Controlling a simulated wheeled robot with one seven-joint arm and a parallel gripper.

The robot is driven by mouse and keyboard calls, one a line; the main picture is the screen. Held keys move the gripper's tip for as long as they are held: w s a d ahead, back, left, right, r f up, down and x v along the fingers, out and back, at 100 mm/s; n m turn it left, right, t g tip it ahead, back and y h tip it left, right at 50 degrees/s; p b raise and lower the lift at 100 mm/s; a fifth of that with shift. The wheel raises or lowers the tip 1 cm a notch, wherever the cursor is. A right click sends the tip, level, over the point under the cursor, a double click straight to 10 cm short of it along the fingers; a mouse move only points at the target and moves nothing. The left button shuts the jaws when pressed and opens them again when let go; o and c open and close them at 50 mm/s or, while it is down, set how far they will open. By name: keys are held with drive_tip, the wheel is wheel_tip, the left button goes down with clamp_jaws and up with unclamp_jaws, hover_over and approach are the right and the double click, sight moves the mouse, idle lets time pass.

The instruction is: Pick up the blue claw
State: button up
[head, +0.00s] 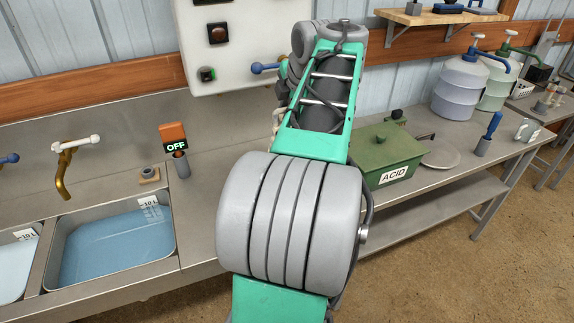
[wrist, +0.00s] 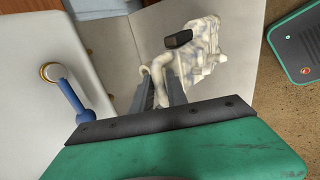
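A blue, rod-like part with a rounded end (head: 264,68) sticks out from the white wall panel in the head view. It also shows at the left of the wrist view (wrist: 75,102), beside a brass-rimmed knob. I cannot tell for certain that it is the blue claw. My gripper (wrist: 160,88) shows two grey fingers standing apart, to the right of the blue part and not touching it. A cream, hooked, lumpy object (wrist: 203,55) lies at and beyond the fingertips. I cannot tell whether they grip it. My arm hides the gripper in the head view.
The white panel (head: 228,45) carries switches. Below are a water-filled sink (head: 118,245), a brass tap (head: 68,165) and an OFF switch (head: 174,138). A green ACID box (head: 388,155) and a plate (head: 440,155) stand on the metal bench at right. Jugs stand farther back.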

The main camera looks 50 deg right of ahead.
drive_tip(key=shift+c, duration=0.3)
clamp_jaws()
drive_tip(key=shift+r, duration=0.2)
idle(0.9)
